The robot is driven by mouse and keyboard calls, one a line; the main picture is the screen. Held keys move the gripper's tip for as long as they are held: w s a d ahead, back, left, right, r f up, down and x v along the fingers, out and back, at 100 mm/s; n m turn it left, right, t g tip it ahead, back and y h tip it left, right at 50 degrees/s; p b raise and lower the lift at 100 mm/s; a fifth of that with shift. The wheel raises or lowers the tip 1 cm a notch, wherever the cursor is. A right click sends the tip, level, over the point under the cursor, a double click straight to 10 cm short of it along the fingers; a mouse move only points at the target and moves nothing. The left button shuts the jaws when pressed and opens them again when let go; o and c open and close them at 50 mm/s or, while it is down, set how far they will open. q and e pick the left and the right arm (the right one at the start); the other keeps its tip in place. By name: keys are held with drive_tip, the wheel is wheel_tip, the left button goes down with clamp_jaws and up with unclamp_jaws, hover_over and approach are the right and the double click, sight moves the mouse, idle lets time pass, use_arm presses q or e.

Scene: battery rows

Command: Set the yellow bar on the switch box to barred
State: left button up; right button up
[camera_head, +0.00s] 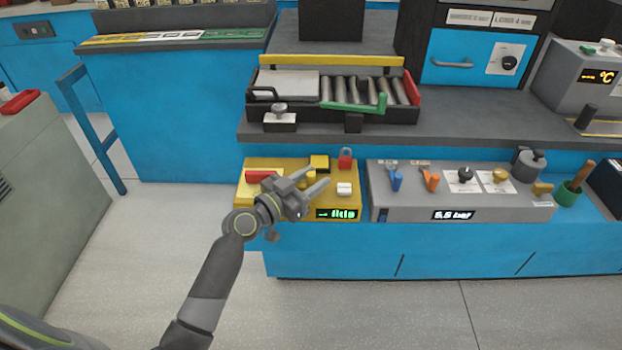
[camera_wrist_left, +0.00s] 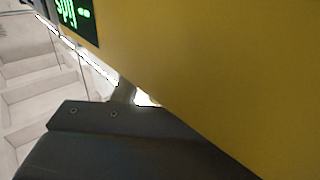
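The yellow switch box (camera_head: 350,206) sits on the blue bench front and has a green-lit display (camera_head: 337,214). On its top are a red bar (camera_head: 261,176), a yellow block (camera_head: 319,162), a red padlock-like part (camera_head: 345,158) and a white part (camera_head: 344,188). My left gripper (camera_head: 317,178) is over the middle of the box, its fingers apart, with a small yellow part visible near them. I cannot tell whether it touches that part. In the left wrist view a yellow surface (camera_wrist_left: 220,60) fills much of the picture, very close. My right gripper is not in view.
A grey panel (camera_head: 405,205) with blue and orange levers and knobs stands just right of the box. Behind is a roller tray (camera_head: 335,115) with a green handle. A green cup (camera_head: 568,194) stands at the right. The floor at front is clear.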

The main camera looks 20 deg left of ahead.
use_arm(q)
drive_tip(key=shift+c, duration=0.5)
clamp_jaws()
